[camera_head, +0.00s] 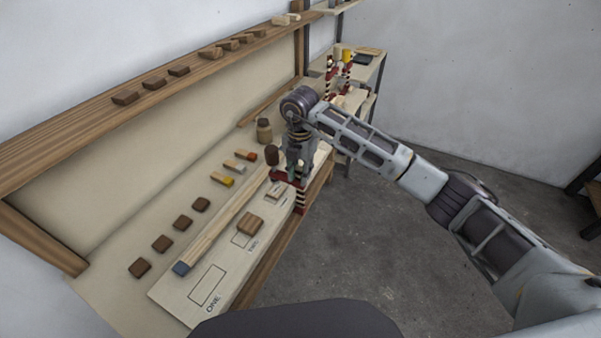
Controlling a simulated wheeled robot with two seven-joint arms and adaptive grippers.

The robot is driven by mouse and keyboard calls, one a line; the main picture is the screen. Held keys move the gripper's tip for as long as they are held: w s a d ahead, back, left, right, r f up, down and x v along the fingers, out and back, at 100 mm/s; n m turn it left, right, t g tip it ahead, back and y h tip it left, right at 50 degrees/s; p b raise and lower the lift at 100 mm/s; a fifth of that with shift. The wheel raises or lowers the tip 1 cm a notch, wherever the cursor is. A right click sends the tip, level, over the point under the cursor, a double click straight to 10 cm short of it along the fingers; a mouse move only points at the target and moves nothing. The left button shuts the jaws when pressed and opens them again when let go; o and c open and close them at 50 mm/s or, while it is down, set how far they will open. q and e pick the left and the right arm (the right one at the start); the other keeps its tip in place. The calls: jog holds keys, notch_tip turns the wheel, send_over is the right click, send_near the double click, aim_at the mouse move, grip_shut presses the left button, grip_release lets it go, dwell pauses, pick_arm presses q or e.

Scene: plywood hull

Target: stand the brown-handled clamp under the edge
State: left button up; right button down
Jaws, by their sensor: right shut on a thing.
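My right gripper (292,172) points down over the far end of the workbench. It is shut on the brown-handled clamp, whose dark brown handle (272,155) shows just left of the fingers. Dark red parts of the clamp show below the fingers, and a red-and-white banded part (300,198) hangs at the bench's front edge. The gripper hides much of the clamp, and I cannot tell whether it touches the edge. My left gripper is not in view.
Several dark blocks, coloured-tipped pieces and a jar (264,131) stand behind. More banded clamps (330,80) stand farther back. The floor (370,250) at right is clear.

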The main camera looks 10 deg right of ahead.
jog(key=shift+r, duration=0.1)
jog(key=c, duration=1.1)
grip_release()
jog(key=shift+r, duration=5.95)
